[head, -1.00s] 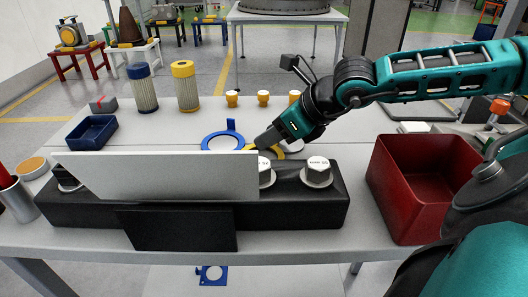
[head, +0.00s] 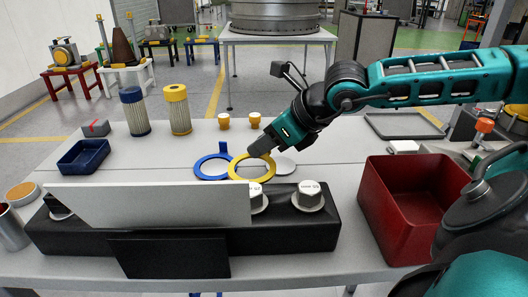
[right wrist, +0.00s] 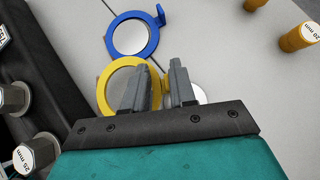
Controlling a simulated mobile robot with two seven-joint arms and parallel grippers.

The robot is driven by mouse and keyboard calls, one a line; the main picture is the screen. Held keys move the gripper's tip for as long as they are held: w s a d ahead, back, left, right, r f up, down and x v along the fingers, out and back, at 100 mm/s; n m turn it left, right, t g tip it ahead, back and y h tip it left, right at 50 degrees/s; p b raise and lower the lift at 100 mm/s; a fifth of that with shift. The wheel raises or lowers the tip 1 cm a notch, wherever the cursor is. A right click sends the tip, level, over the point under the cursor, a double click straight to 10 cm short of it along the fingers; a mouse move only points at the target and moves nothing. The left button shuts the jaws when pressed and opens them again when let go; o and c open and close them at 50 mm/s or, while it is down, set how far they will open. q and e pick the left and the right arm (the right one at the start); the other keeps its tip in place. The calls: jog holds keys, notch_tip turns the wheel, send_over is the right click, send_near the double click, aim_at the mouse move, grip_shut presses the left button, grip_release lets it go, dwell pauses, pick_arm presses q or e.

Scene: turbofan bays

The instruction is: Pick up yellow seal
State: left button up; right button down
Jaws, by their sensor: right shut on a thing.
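The yellow seal (head: 249,179) is a flat ring over the table behind the black block. Its left edge overlaps the blue ring's right side in the head view. My right gripper (head: 259,150) is shut on the seal's rim from the far right side. In the right wrist view the seal (right wrist: 104,84) shows left of and between the fingers (right wrist: 160,70). I cannot tell how high it is off the table. My left gripper is not in view.
A blue ring with a tab (head: 199,174) lies left of the seal, a pale disc (head: 286,166) right of it. A white panel (head: 150,205) and black block (head: 300,238) with capped bolts stand in front. A red bin (head: 385,225) is at right. Two filters (head: 178,112) stand behind.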

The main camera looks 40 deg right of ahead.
pick_arm(q)
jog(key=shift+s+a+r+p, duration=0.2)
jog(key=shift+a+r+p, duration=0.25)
jog(key=shift+p, duration=0.45)
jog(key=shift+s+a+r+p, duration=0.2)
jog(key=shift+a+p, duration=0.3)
jog(key=shift+p, duration=0.4)
pick_arm(e)
notch_tip(320, 180, up, 17)
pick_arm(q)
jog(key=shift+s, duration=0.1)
pick_arm(e)
jog(key=shift+s+f, duration=0.1)
